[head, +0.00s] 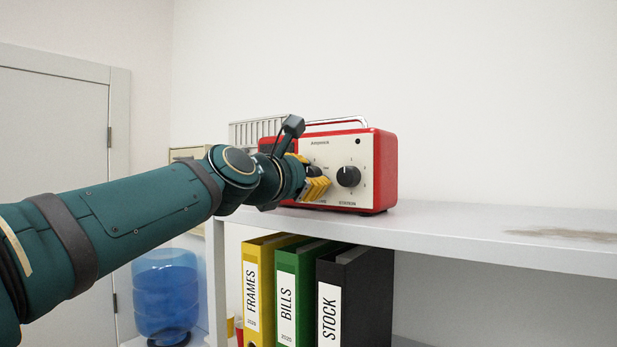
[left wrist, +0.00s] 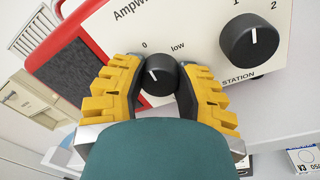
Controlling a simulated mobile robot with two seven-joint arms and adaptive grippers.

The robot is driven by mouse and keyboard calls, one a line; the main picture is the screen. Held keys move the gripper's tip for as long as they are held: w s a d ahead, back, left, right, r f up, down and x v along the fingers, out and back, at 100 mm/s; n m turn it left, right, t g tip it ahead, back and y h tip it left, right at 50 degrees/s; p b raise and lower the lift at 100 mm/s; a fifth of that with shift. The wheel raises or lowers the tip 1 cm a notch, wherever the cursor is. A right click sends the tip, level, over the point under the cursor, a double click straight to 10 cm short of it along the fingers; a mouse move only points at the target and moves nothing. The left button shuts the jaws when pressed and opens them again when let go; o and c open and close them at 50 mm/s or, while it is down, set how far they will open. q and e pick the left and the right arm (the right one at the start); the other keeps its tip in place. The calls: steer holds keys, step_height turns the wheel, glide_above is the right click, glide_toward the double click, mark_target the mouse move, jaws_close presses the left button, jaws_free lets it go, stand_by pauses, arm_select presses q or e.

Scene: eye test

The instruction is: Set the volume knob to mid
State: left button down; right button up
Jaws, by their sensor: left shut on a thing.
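The red radio (head: 384,172) with a cream front stands on the shelf in the head view. Its volume knob (left wrist: 160,80) is black with a white pointer line, between my yellow fingers in the left wrist view. The line points up and slightly left, toward the printed 0; "low" is printed to the right of it. My left gripper (head: 310,173) is shut on this knob, and the fingers hide much of it in the head view. The black station knob (head: 348,176) is to the right, clear of the fingers; it also shows in the left wrist view (left wrist: 249,42). My right gripper is not in view.
The grey shelf (head: 450,227) is free to the right of the radio, apart from a brown stain (head: 565,235). Yellow, green and black binders (head: 370,300) stand below. A blue water bottle (head: 166,292) is at lower left, behind my arm.

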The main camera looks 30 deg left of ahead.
arm_select(q)
steer(key=m, duration=0.3)
steer(key=shift+f, duration=0.1)
steer(key=m+b, duration=0.1)
steer(key=m, duration=0.2)
steer(key=m+b, duration=0.1)
steer(key=m, duration=0.2)
steer(key=m+b, duration=0.1)
steer(key=m, duration=0.1)
steer(key=shift+f+m+t+h, duration=0.1)
steer(key=shift+m+t+h, duration=0.2)
steer(key=shift+m, duration=0.1)
steer(key=m+b, duration=0.3)
steer(key=m, duration=0.2)
steer(key=shift+m, duration=0.4)
steer(key=m+h+b, duration=0.1)
steer(key=m, duration=0.3)
steer(key=shift+b, duration=0.35)
steer(key=shift+m+b, duration=0.4)
steer(key=shift+m, duration=0.9)
